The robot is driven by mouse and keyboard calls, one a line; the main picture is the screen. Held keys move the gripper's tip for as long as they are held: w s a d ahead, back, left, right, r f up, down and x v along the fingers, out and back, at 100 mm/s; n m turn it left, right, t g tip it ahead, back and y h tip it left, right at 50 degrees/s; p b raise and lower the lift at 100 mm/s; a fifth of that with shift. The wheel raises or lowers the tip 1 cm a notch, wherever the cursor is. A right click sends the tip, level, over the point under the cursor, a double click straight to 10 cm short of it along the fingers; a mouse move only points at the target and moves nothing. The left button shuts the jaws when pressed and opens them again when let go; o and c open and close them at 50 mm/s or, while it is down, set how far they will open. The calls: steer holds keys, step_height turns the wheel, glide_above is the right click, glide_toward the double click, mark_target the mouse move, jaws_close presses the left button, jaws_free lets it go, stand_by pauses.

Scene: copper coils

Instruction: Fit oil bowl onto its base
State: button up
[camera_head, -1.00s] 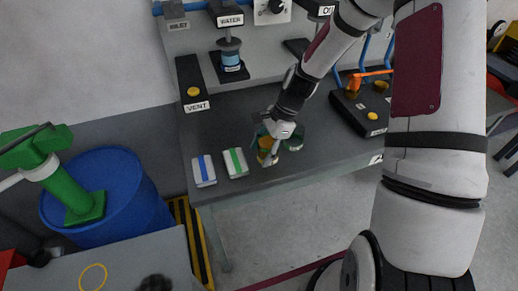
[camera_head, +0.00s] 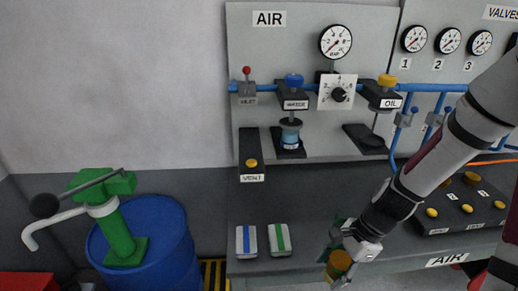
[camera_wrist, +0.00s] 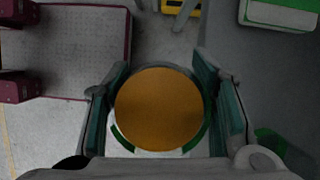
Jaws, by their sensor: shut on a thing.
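The oil bowl (camera_head: 339,264), amber-orange, is in my gripper (camera_head: 343,250) low in the head view, near the bench's front edge. In the wrist view, its round amber face (camera_wrist: 160,108) lies between the two green-padded fingers of my gripper (camera_wrist: 163,105), which is shut on it. The oil unit (camera_head: 383,93), with a yellow knob and OIL label, is on the panel up and right of the gripper. No bowl shows under it. A black plate (camera_head: 366,139) sits below it. My gripper hides part of the bowl.
The water unit (camera_head: 292,95) has a blue bowl (camera_head: 290,133) below it. Two striped packs, blue (camera_head: 246,241) and green (camera_head: 279,239), lie on the bench (camera_head: 310,205). A blue drum (camera_head: 148,245) with a green pump stands left. A black valve block (camera_head: 465,210) is right.

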steer(key=w+n+g, duration=0.1)
steer(key=w+n, duration=0.1)
steer(key=w+a+n+g+h, duration=0.1)
steer(key=w+n, duration=0.4)
steer(key=n, duration=0.1)
steer(key=shift+w+a+r+g+h, duration=0.2)
steer(key=shift+a+r+g+h, duration=0.1)
steer(key=shift+a+r+g, duration=0.1)
steer(key=w+r+n+g+h, duration=0.1)
steer(key=w+r+n+h, duration=0.1)
steer(key=w+n, duration=0.5)
steer(key=shift+r+n+h, duration=0.3)
steer(key=shift+n+h, duration=0.2)
steer(key=shift+n, duration=0.5)
steer(key=shift+a, duration=0.1)
